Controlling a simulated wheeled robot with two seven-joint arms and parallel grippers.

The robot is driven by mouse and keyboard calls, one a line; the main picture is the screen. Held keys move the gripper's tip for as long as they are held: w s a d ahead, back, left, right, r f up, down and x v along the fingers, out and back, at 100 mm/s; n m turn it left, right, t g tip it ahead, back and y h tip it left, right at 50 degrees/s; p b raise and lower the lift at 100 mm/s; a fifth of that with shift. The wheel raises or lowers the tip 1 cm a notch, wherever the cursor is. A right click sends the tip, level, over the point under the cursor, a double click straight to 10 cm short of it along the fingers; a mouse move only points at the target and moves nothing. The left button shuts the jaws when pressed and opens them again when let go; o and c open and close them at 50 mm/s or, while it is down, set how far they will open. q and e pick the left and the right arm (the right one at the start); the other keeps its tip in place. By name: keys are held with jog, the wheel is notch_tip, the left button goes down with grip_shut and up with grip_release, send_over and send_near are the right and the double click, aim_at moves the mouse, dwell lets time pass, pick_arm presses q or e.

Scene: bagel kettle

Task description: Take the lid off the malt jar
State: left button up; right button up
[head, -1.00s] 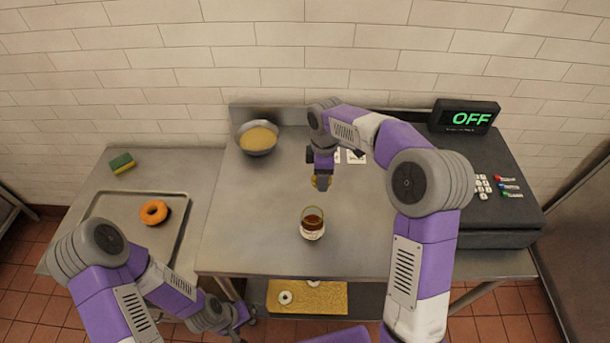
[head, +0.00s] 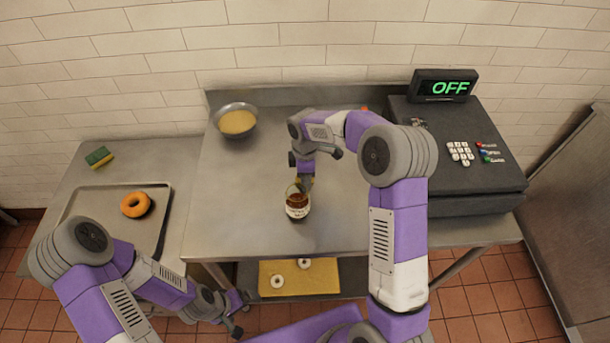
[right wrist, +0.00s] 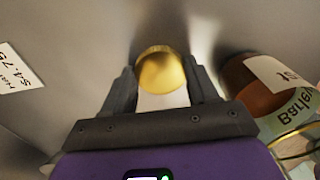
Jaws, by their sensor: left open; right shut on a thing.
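The malt jar (head: 297,206) stands upright on the metal table in the head view, with brown contents and a pale label. In the right wrist view the brown and labelled jar (right wrist: 250,88) at the right edge is only partly in frame. My right gripper (right wrist: 160,82) is shut on a round gold thing (right wrist: 161,70), which looks like the lid. In the head view this gripper (head: 303,184) is right by the jar's top and partly covers it; I cannot tell whether they touch. My left gripper (head: 241,315) is open and empty, low in front of the table.
A metal bowl of yellow contents (head: 236,121) stands at the back. A tray (head: 105,203) with an orange bagel (head: 136,204) and a sponge (head: 99,157) are at left. A register (head: 455,165) stands at right. A yellow board (head: 318,281) with pale rings lies on the lower shelf.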

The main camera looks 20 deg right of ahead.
jog(key=shift+f, duration=0.15)
jog(key=o, duration=1.2)
jog(key=shift+c, duration=0.2)
notch_tip(320, 180, up, 12)
jog(key=p, duration=0.2)
jog(key=shift+r, duration=0.2)
